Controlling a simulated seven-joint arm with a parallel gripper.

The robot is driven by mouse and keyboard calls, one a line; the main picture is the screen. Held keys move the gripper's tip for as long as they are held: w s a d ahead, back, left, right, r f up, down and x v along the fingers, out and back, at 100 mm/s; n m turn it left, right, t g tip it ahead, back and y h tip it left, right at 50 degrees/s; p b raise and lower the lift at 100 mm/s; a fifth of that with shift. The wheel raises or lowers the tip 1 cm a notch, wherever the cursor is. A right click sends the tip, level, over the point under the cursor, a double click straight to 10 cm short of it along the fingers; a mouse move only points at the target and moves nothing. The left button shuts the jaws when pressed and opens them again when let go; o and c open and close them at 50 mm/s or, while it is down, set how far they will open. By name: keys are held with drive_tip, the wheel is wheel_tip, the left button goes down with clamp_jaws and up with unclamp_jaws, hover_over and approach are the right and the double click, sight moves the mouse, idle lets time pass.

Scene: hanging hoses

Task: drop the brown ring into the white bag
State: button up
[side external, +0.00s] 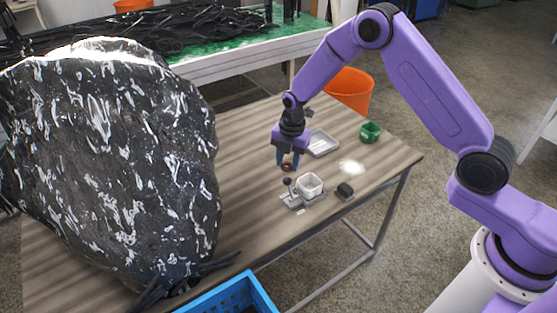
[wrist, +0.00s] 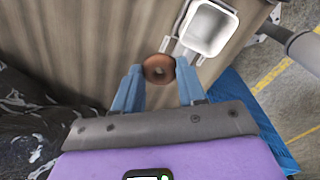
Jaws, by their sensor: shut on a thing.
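The brown ring (wrist: 151,64) is held between the two blue fingertips of my gripper (wrist: 158,72). In the side external view the ring (side external: 287,168) shows as a small brown spot between the fingertips of my gripper (side external: 287,163), above the table. The white bag (side external: 310,192) looks like a small square open-topped container, standing on a grey base just below and to the right of my gripper. In the wrist view the bag (wrist: 207,27) lies ahead and to the right of the ring, its opening facing up. The ring and the bag are apart.
A grey-white tray (side external: 323,144), a green cup (side external: 370,132), a dark block (side external: 345,190) and a white patch (side external: 352,167) are on the wooden table (side external: 245,175). A large speckled black mass (side external: 110,165) fills the left. A blue crate (side external: 232,293) stands in front.

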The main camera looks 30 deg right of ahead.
drive_tip(key=s+d+r, duration=0.1)
drive_tip(key=s+r, duration=0.1)
drive_tip(key=s, duration=0.3)
drive_tip(key=shift+s+r, duration=0.3)
drive_tip(key=shift+s, duration=0.1)
